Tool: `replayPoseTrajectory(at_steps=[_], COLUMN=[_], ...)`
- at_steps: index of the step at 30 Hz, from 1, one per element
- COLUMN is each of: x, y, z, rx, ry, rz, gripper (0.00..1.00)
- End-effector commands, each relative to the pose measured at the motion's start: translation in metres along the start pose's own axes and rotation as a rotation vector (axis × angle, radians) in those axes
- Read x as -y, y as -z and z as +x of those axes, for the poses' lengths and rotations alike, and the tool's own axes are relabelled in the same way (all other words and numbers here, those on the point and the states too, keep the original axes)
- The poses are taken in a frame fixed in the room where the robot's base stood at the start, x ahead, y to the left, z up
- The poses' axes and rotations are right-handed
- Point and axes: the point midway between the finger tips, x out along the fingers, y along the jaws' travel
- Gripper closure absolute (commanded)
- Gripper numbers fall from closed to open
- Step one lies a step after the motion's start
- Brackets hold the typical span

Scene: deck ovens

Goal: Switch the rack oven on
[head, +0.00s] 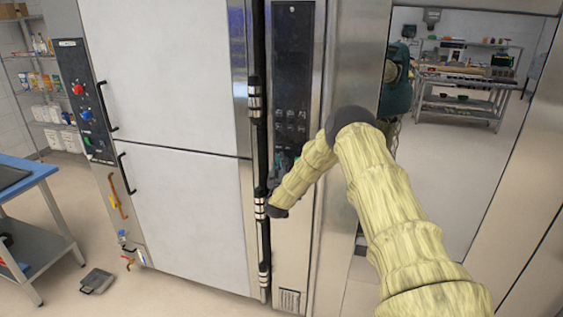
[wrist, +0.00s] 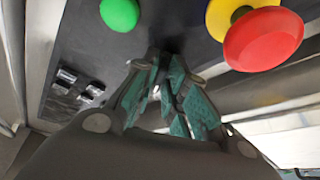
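In the wrist view a dark control panel (wrist: 75,40) fills the upper part. It carries a round green button (wrist: 120,14) at the top and a large red mushroom button (wrist: 262,38) on a yellow base at the upper right. My gripper (wrist: 164,60) has its teal fingers drawn together, with nothing seen between them. The tips point at the panel below and between the two buttons; contact cannot be told. In the head view my gripper is mostly hidden by my arm, in front of the tall steel unit's dark panel (head: 292,60).
Black rocker switches (wrist: 80,88) sit at the panel's left in the wrist view. In the head view, a white double-door cabinet (head: 170,70) with red and blue knobs stands left. A blue-topped table (head: 28,172) is at the far left. A mirror-like surface (head: 470,160) is at right.

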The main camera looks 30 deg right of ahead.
Motion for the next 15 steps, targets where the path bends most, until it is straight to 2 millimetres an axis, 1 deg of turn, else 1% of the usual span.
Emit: replayPoseTrajectory(at_steps=[10, 15], x=[-0.0002, 0.0008], y=[0.0008, -0.0005], z=[0.0011, 0.001], rx=[-0.002, -0.003], ry=[-0.005, -0.019], rz=[0.007, 0.04], gripper=[1.0, 1.0])
